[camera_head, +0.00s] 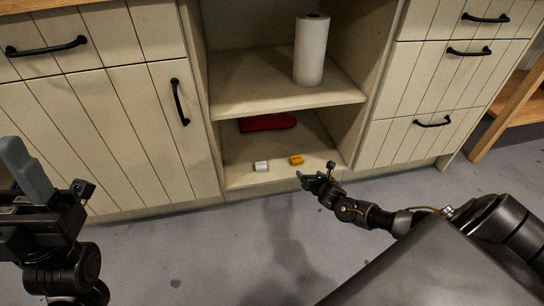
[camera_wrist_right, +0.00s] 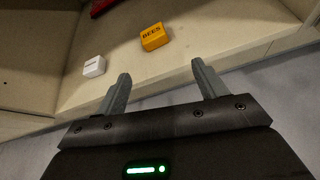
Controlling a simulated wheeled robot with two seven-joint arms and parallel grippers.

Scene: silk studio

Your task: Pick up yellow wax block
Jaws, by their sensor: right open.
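The yellow wax block (camera_head: 296,160) lies on the bottom shelf of the open cabinet, near its front edge. In the right wrist view the yellow wax block (camera_wrist_right: 154,37) shows dark lettering and sits beyond the fingertips, between them. My right gripper (camera_head: 316,177) is just in front of the shelf, close to the block and apart from it. In the right wrist view my right gripper (camera_wrist_right: 160,72) is open and empty. My left gripper (camera_head: 48,180) is at the left edge of the head view, away from the cabinet; its jaw opening is unclear.
A white block (camera_head: 261,166) lies left of the yellow one. A red item (camera_head: 267,122) lies deeper on the bottom shelf. A paper roll (camera_head: 311,50) stands on the upper shelf (camera_head: 250,95). Cabinet side walls and the shelf's front edge bound the space.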

